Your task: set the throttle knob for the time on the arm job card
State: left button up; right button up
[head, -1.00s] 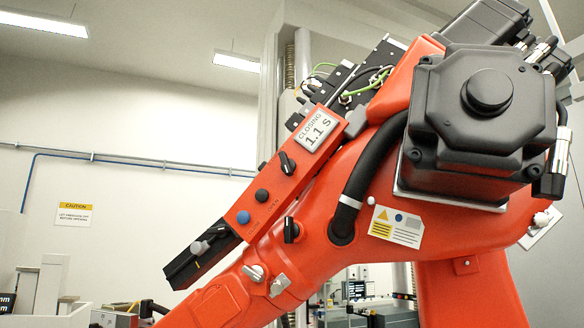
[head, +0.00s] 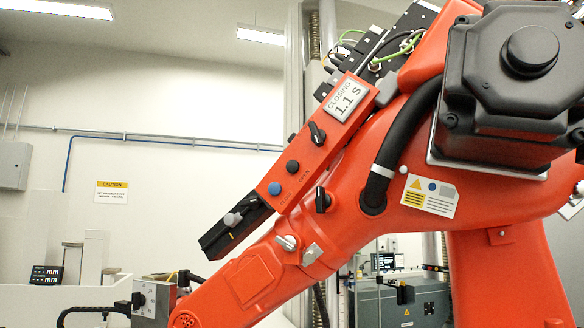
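A job card (head: 346,100) reading "CLOSING 1.1 S" is at the upper end of a tilted orange panel (head: 262,214) on a large orange industrial arm (head: 325,240). A black knob (head: 317,134) with a pale pointer line sits just below the card. Another black knob (head: 322,200) is on the arm's side, right of the panel. I cannot tell which is the throttle knob; their scales are not readable. A black button (head: 292,166) and a blue button (head: 274,188) sit lower on the panel. Neither of my grippers is in view.
A black motor housing (head: 512,90) and a thick black hose (head: 405,135) stand out at the right. Open space lies left of the panel.

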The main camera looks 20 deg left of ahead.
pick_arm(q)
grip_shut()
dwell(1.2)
